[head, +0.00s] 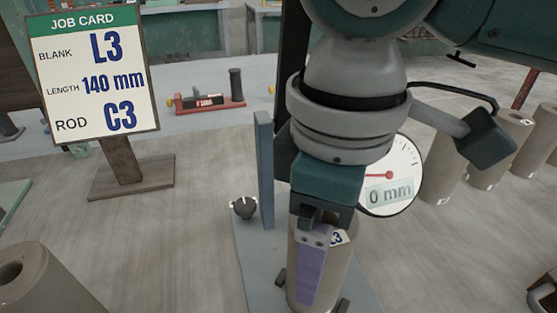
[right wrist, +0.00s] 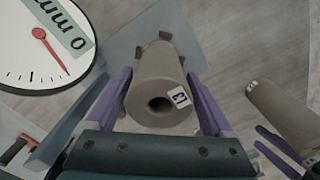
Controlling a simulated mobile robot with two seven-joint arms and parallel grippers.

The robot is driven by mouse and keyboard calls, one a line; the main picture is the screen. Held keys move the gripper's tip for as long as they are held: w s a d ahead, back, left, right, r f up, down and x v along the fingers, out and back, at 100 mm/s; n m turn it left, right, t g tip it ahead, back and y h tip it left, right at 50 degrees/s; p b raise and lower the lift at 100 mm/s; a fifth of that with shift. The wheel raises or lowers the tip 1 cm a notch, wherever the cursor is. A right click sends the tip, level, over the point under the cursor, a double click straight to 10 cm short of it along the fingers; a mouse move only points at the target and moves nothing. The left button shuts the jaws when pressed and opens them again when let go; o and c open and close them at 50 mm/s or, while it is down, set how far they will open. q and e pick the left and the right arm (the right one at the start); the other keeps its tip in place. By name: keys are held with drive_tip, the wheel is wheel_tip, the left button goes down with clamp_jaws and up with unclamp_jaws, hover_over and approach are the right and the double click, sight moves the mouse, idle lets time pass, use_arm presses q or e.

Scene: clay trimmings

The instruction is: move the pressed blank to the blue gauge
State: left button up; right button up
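The pressed blank (head: 342,262) is an upright tan clay cylinder with a hole in its top and an L3 tag. It is over the blue-grey base of the blue gauge (head: 258,266), among small dark stops; I cannot tell whether its foot touches. The gauge's dial (head: 403,165) reads 0 mm. My right gripper (head: 312,285) has its purple fingers along both sides of the blank, seemingly pressed on it. The right wrist view shows the blank (right wrist: 160,85) between them. There, my left gripper (right wrist: 277,148) shows at the lower right edge, fingers apart; the head view does not show it.
A job card (head: 95,75) on a stand reads L3, 140 mm, C3. Another clay cylinder (head: 40,285) stands at the front left. Several tagged cylinders (head: 490,150) stand at the right. A red tool (head: 208,103) lies behind. The floor between card and gauge is mostly clear.

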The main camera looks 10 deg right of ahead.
drive_tip(key=shift+o, duration=0.8)
use_arm(q)
drive_tip(key=shift+d, duration=0.1)
use_arm(e)
drive_tip(key=shift+r, duration=0.3)
use_arm(q)
wheel_tip(320, 180, up, 2)
drive_tip(key=shift+r+p, duration=0.1)
drive_tip(key=shift+p, duration=0.95)
use_arm(e)
wheel_tip(320, 180, up, 11)
drive_tip(key=shift+f, duration=0.1)
drive_tip(key=shift+r, duration=0.45)
